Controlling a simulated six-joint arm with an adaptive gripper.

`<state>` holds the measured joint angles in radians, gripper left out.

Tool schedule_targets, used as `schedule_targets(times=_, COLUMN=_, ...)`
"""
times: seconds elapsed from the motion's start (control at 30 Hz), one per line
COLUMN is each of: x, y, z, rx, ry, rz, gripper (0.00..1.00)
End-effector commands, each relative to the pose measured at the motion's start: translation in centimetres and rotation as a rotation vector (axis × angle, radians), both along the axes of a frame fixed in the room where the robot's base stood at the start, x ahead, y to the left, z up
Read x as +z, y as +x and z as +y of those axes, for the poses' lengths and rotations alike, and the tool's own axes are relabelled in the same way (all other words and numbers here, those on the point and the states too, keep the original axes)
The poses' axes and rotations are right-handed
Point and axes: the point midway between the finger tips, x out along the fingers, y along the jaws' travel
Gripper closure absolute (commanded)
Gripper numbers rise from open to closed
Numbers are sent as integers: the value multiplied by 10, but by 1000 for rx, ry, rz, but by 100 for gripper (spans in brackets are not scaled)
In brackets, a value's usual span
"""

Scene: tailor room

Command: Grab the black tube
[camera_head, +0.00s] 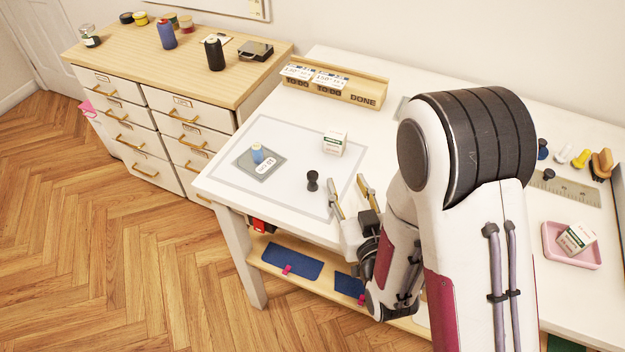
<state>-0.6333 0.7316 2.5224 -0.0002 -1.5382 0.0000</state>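A small black spool-shaped tube (312,181) stands upright on the white table (232,182), inside the outlined mat area near the front edge. A larger black thread cone (215,54) stands on the wooden cabinet top at the back left. My gripper (350,194) is just right of the small black tube, its two fingers spread apart with nothing seen between them. A gap shows between the left finger and the tube. My arm hides part of the table to the right.
A wooden TO DO/DONE rack (352,92) stands at the back. A pink tray (568,258) holds a box at right.

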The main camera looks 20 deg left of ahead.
Motion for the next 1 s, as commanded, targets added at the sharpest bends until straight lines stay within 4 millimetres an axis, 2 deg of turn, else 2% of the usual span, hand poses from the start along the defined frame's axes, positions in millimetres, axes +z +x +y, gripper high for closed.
schedule_targets(times=0.2, x=-17, y=-25, z=17, rx=52, ry=41, rz=-53, gripper=61)
schedule_targets(times=0.5, x=-26, y=-49, z=27, rx=94, ry=86, rz=-106, gripper=61)
schedule_targets(times=1.0, x=-25, y=-50, z=29, rx=98, ry=92, rz=-113, gripper=61)
